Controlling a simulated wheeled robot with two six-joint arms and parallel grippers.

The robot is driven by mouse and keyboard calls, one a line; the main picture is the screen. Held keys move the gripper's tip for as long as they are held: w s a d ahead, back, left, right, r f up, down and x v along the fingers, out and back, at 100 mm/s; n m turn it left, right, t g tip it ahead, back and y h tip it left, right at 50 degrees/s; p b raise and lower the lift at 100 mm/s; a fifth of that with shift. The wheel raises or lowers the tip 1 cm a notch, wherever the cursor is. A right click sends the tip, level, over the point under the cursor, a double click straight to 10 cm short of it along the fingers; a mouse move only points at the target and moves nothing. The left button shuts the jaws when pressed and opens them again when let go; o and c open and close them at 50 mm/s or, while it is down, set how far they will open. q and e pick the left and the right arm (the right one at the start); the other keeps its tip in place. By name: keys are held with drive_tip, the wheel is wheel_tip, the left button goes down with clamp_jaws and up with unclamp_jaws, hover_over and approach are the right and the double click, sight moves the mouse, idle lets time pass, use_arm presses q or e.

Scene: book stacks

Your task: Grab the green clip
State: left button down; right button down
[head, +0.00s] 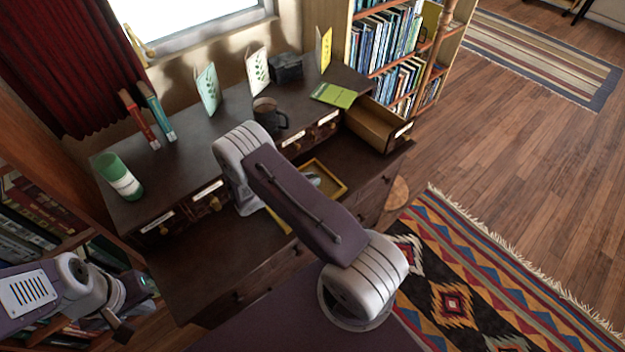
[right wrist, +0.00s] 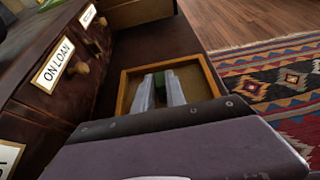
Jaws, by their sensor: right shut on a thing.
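A small green thing, which looks like the green clip (right wrist: 159,82), shows between the fingers of my right gripper (right wrist: 163,84) in the right wrist view. That gripper is shut on it, over a shallow wooden tray (right wrist: 124,92). Whether the clip touches the tray floor cannot be told. In the head view the tray (head: 331,170) lies on the lower desk top; my right arm covers part of it and hides the clip. My left gripper (head: 122,318) is at the lower left, away from the desk; its fingers are too unclear to judge.
Labelled drawers (right wrist: 58,65) stand beside the tray; one drawer (head: 378,125) is pulled open at the right. A dark mug (head: 266,114), a green-and-white cylinder (head: 119,177), standing cards and books (head: 134,118) are on the upper shelf. A patterned rug (head: 480,275) covers floor at right.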

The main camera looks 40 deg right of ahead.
drive_tip(key=shift+r, duration=0.55)
wheel_tip(320, 180, up, 3)
drive_tip(key=shift+r, duration=0.1)
drive_tip(key=s+d+r, duration=0.6)
drive_tip(key=s+d, duration=0.1)
drive_tip(key=s, duration=0.1)
drive_tip(key=shift+s+d+r, duration=0.25)
drive_tip(key=shift+s+r, duration=0.15)
